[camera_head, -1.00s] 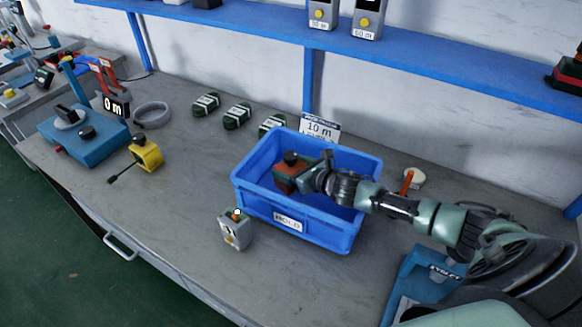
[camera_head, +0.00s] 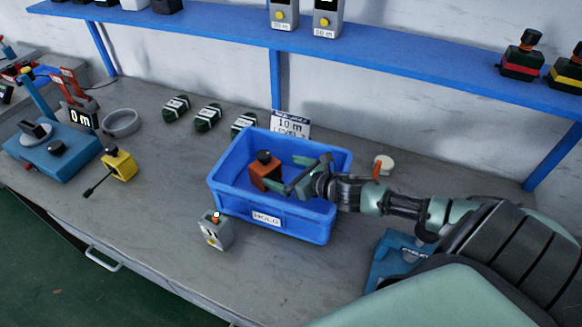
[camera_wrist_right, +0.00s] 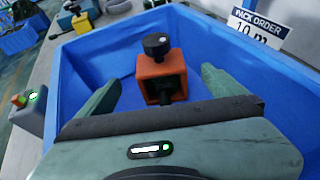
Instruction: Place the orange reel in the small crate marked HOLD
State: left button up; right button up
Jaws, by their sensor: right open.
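The orange reel (camera_head: 264,172), a boxy orange body with a black knob on top, stands upright inside the blue crate marked HOLD (camera_head: 228,198). In the right wrist view the reel (camera_wrist_right: 160,72) stands in the crate (camera_wrist_right: 75,75), between and just beyond my finger tips. My right gripper (camera_head: 292,178) reaches into the crate from the right. Its fingers (camera_wrist_right: 160,90) are spread wide, with a gap on each side of the reel, and hold nothing. My left gripper is not seen.
A grey box with an orange knob (camera_head: 215,232) stands close to the crate's front left. A "10 m" card (camera_head: 290,124) stands behind it. Several green bundles (camera_head: 208,117), a grey ring (camera_head: 121,122), a yellow device (camera_head: 121,165) and a blue machine (camera_head: 55,150) are further left.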

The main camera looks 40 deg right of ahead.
jog(key=shift+p+v, duration=0.3)
jog(key=shift+v, duration=1.05)
